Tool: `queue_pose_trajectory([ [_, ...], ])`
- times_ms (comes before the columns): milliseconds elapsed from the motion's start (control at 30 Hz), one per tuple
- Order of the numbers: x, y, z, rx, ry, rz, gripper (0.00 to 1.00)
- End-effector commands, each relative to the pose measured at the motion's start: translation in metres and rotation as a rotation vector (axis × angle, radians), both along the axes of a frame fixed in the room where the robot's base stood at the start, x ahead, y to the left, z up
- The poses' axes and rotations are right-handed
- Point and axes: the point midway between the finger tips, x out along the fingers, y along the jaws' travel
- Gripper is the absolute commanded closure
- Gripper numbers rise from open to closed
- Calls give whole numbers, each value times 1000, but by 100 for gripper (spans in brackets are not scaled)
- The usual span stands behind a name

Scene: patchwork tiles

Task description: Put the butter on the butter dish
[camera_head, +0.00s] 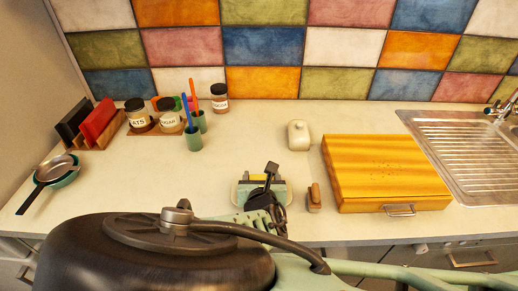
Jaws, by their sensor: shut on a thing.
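The butter (245,178) is a small block with yellow ends and a grey-blue middle, near the front edge of the counter. The butter dish (237,197) is a pale, low tray with a greenish edge, directly below or around the butter. My dark gripper (266,192) is shut on the butter from the near side and covers part of both. I cannot tell whether the butter touches the dish. A cream lidded-looking piece with a small knob (298,136) stands apart, further back.
A small brown-and-pale object (314,198) stands close right of the dish. A yellow wooden box (385,172) and a sink (460,150) lie further right. Jars (137,117), cups (193,138) and a pan (54,170) are left. The counter behind the dish is clear.

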Motion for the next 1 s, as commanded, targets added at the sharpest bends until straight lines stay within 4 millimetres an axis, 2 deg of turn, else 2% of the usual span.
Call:
queue_pose_trajectory([
  [33, 0, 0, -13, 2, 0, -1, 60],
  [133, 0, 0, -22, 2, -1, -1, 60],
  [567, 0, 0, -25, 0, -1, 0, 60],
  [600, 0, 0, -24, 0, -1, 0, 28],
  [667, 0, 0, -24, 0, -1, 0, 15],
  [1000, 0, 0, -21, 2, -1, -1, 15],
])
